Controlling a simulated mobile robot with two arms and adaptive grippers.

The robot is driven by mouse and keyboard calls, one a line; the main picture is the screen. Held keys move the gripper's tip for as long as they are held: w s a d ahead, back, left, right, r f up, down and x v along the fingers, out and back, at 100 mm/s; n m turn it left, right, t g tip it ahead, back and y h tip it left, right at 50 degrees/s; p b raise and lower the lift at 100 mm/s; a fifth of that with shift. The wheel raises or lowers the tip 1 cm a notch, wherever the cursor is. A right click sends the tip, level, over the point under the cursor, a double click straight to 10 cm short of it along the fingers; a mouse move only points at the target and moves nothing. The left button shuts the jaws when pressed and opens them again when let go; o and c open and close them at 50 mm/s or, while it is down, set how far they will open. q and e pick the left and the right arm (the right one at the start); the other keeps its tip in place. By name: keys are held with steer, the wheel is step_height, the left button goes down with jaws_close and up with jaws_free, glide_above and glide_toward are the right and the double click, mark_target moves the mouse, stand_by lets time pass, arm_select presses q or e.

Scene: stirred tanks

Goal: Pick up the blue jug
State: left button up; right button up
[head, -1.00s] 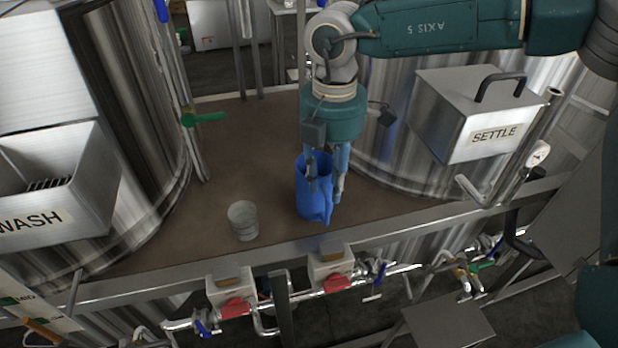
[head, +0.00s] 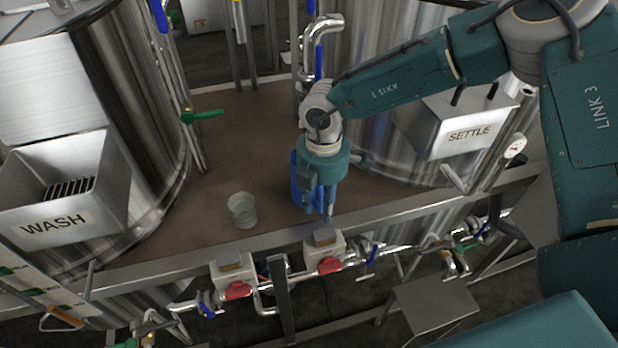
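The blue jug (head: 296,182) stands on the brown deck between the two tanks, near its front rail. My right gripper (head: 322,207) points down at the jug's right side and front, and its wrist covers much of the jug. Its blue-grey fingers overlap the jug in the picture. I cannot tell whether they are open or closed on the handle or wall. The jug looks upright, and I see no gap under it. My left gripper is not in view.
A clear beaker (head: 242,210) stands on the deck left of the jug. The WASH tank's box (head: 95,205) is at the left, the SETTLE box (head: 462,130) at the right. A metal rail (head: 190,262) with valves runs along the front. The deck behind the beaker is clear.

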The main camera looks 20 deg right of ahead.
steer(key=shift+c, duration=1.1)
jaws_close()
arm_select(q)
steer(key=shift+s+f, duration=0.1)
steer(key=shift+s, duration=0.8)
arm_select(e)
steer(key=shift+r, duration=0.1)
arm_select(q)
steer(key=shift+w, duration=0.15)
arm_select(e)
steer(key=shift+w, duration=0.1)
steer(key=shift+r+b, duration=0.3)
steer(key=shift+r, duration=0.15)
arm_select(q)
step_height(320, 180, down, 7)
steer(key=b, duration=0.6)
arm_select(e)
step_height(320, 180, up, 19)
